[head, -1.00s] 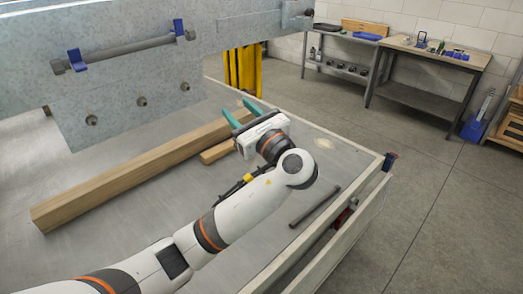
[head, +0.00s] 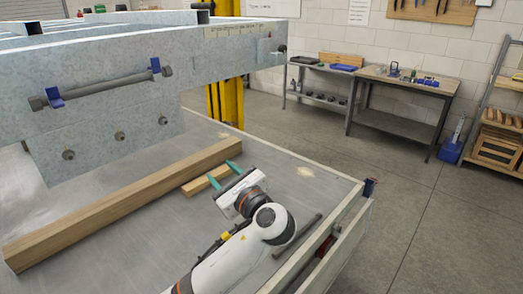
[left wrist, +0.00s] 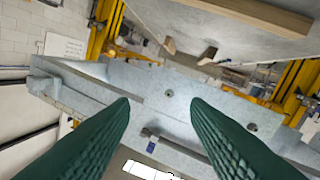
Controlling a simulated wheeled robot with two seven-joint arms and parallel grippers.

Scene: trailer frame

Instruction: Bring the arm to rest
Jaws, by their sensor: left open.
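My left gripper (head: 226,175) is open and empty in the head view, with two teal fingers spread apart. It is over the grey work surface (head: 90,245), close to a short wooden block (head: 205,181); I cannot tell its exact height. In the left wrist view the two dark green fingers (left wrist: 160,112) stand wide apart with nothing between them. Beyond them the grey metal trailer frame (left wrist: 172,105) shows; it also spans the upper left of the head view (head: 100,65). My right gripper is not in view.
A long wooden beam (head: 125,205) lies left of the gripper. A dark rod (head: 298,236) lies right of my arm near the raised edge (head: 330,215). A yellow post (head: 225,103) stands behind. Workbenches (head: 405,88) stand along the back wall, with open floor before them.

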